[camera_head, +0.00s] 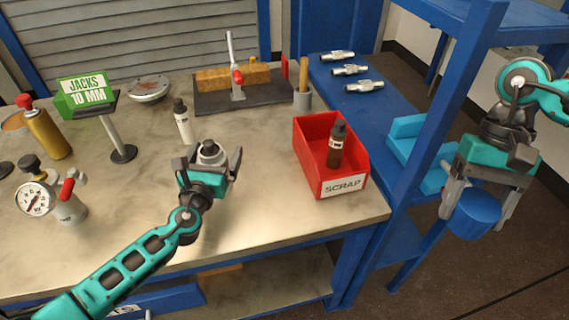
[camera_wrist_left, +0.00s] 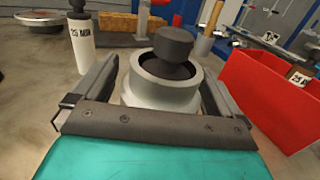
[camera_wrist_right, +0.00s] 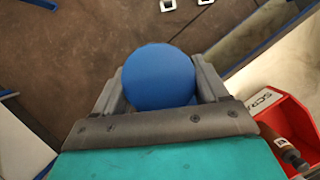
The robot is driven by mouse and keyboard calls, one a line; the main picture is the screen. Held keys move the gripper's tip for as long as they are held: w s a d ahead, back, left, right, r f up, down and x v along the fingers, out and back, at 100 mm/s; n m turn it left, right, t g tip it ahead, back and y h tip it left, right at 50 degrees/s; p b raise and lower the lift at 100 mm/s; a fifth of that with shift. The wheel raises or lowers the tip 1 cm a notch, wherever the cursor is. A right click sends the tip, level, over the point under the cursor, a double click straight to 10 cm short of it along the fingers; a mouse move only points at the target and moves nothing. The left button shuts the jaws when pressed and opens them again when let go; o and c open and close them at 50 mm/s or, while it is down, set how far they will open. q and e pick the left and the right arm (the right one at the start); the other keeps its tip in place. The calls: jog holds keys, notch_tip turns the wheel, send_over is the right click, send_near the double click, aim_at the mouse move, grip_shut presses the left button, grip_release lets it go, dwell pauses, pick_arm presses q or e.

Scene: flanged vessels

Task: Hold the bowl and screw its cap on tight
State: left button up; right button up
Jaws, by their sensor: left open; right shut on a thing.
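A pale grey, round flanged vessel, seemingly the bowl (camera_head: 210,156), stands on the bench with a dark cylinder in its top. In the left wrist view the bowl (camera_wrist_left: 165,92) lies between the fingers of my left gripper (camera_wrist_left: 160,95). That gripper (camera_head: 209,160) is open around it; I cannot tell whether the fingers touch it. My right gripper (camera_head: 476,205) is shut on a round blue piece, seemingly the cap (camera_head: 473,215), held in the air right of the bench. The cap (camera_wrist_right: 160,75) also shows in the right wrist view.
A red scrap bin (camera_head: 318,165) with a brown bottle (camera_head: 336,145) stands right of the bowl. A white bottle (camera_head: 184,122) stands behind it. A gauge (camera_head: 35,200) and a sign stand (camera_head: 122,150) are left. A blue shelf post (camera_head: 440,130) rises between bench and right gripper.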

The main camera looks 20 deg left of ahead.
pick_arm(q)
jog(key=shift+c, duration=0.4)
jog(key=shift+r, duration=0.1)
jog(key=c, duration=1.3)
pick_arm(e)
jog(key=shift+r, duration=0.1)
pick_arm(q)
jog(key=shift+r+p, duration=0.45)
jog(key=shift+r, duration=0.25)
pick_arm(e)
jog(key=shift+r, duration=0.4)
pick_arm(q)
notch_tip(320, 180, up, 4)
jog(key=shift+p, duration=0.65)
pick_arm(e)
jog(key=shift+r, duration=0.65)
pick_arm(q)
notch_tip(320, 180, up, 15)
jog(key=shift+f, duration=0.2)
